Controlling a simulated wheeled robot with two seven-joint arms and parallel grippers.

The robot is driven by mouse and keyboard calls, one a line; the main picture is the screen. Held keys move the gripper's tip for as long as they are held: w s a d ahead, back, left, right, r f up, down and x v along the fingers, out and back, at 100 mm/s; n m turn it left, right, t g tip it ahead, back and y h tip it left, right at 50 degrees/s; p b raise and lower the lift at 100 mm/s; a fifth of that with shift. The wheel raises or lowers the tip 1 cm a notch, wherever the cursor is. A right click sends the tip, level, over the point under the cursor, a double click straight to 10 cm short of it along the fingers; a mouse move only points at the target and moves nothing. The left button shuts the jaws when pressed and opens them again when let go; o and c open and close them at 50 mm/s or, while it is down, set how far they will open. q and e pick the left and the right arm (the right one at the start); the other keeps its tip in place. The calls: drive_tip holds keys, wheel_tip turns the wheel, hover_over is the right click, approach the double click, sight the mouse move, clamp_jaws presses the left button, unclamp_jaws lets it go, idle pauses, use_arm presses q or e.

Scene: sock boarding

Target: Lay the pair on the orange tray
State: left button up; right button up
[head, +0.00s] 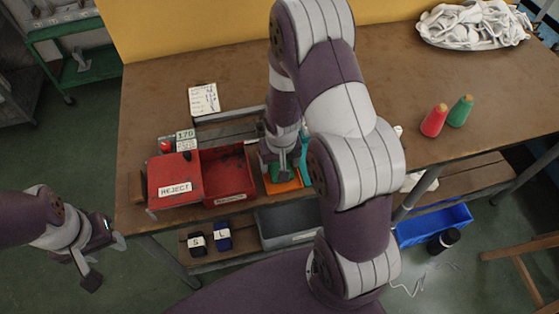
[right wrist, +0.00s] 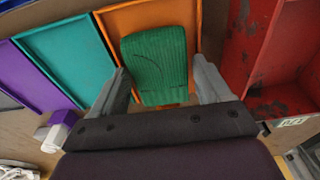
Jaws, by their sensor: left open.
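The green sock pair (right wrist: 156,65) is a folded ribbed bundle on the orange tray (right wrist: 118,22), seen in the right wrist view. The tray also shows in the head view (head: 285,187), mostly hidden by my right arm. My right gripper (right wrist: 165,85) is open, with one finger on each side of the pair. A slim gap shows by the right finger; I cannot tell if the left one touches. In the head view my right gripper (head: 283,165) points down over the tray. My left gripper (head: 98,262) is open and empty, off the table's front left.
A teal tray (right wrist: 65,55) and a purple tray (right wrist: 22,75) lie beside the orange one. A red bin (head: 230,175) and a red REJECT box (head: 172,176) stand to its left.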

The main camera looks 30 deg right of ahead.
drive_tip(key=shift+o, duration=0.2)
drive_tip(key=shift+r, duration=0.3)
wheel_tip(320, 180, up, 12)
drive_tip(key=s+p, duration=0.1)
drive_tip(key=s, duration=0.1)
drive_tip(key=s+a+r+n, duration=0.2)
drive_tip(key=s+a+n, duration=0.1)
drive_tip(key=s+a, duration=0.2)
drive_tip(key=shift+s+a+r, duration=0.15)
drive_tip(key=shift+s, duration=0.8)
drive_tip(key=shift+s, duration=0.1)
